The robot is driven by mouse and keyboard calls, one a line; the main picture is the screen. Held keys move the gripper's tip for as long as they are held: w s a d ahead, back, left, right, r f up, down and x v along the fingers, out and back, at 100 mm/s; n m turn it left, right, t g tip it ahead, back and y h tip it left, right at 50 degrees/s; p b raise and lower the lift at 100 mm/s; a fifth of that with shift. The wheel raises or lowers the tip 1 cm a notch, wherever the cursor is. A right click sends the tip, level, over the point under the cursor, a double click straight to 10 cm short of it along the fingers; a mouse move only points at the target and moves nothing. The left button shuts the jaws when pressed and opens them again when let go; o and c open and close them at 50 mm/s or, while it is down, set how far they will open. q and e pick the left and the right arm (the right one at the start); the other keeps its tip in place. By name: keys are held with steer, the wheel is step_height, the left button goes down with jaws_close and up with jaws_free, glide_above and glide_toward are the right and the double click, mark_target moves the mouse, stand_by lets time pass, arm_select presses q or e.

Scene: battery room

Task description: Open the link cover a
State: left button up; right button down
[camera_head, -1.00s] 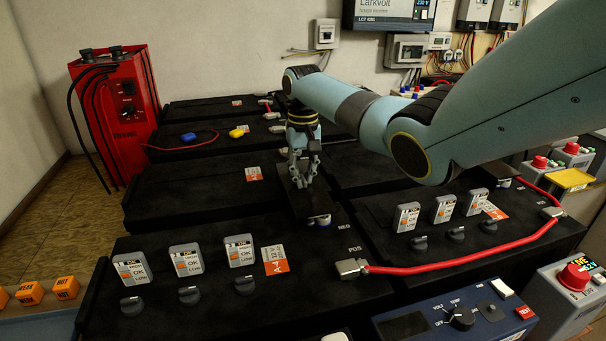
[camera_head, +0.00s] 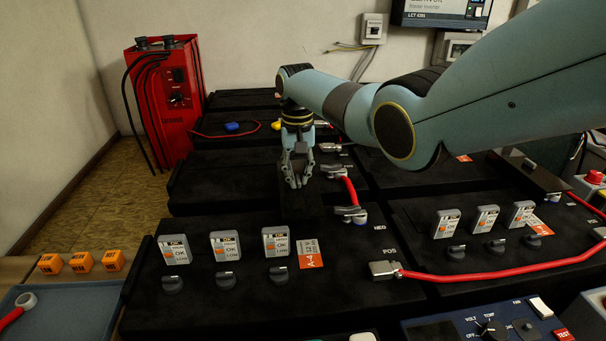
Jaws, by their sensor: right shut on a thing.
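The link cover a (camera_head: 294,206) is a narrow black strip, hard to tell from the black battery tops around it. It lies to the left of a short red link cable (camera_head: 349,190), which is bare between two metal terminal clamps. My right gripper (camera_head: 297,184) comes down from above with its fingers shut on the cover. The fingers hide part of the cover, so its hinge and exact tilt cannot be told. My left gripper is not in view.
A long red cable (camera_head: 480,271) runs from the POS clamp (camera_head: 384,269) to the right. Grey indicator boxes (camera_head: 226,245) and dark knobs stand on the front batteries. A second black cover (camera_head: 530,174) lies at the right. A red charger (camera_head: 166,100) stands at the back left.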

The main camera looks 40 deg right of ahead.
mark_target(298, 178)
steer(key=c, duration=1.4)
jaws_free()
step_height(298, 178, up, 12)
steer(key=shift+r, duration=0.1)
